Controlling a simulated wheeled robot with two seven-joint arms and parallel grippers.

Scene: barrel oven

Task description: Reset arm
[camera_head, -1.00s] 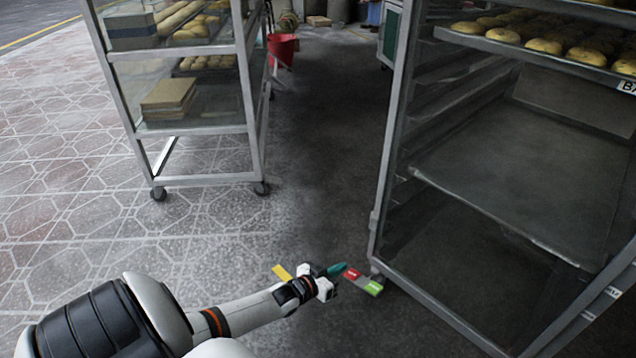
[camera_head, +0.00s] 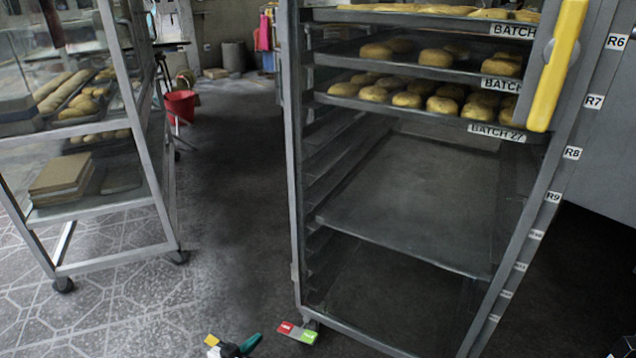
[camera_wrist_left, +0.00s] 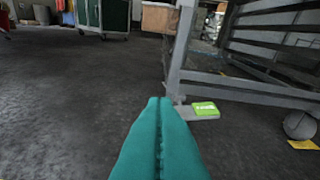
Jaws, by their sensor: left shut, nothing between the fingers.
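My left gripper (camera_head: 250,343) is low at the bottom edge of the head view, close to the floor. Its teal fingers are shut together with nothing between them, and they also fill the lower middle of the left wrist view (camera_wrist_left: 160,105). A red and green pedal-like piece (camera_head: 298,332) sits at the foot of the tall metal rack (camera_head: 298,190), just right of the fingertips and apart from them. Its green part shows in the left wrist view (camera_wrist_left: 205,110). My right gripper cannot be made out.
The tall rack holds trays of buns (camera_head: 425,97) above empty shelves and has a yellow handle (camera_head: 558,65). A glass-sided bread cart (camera_head: 110,215) stands at left. A red bucket (camera_head: 181,105) stands behind. Dark floor between cart and rack is clear.

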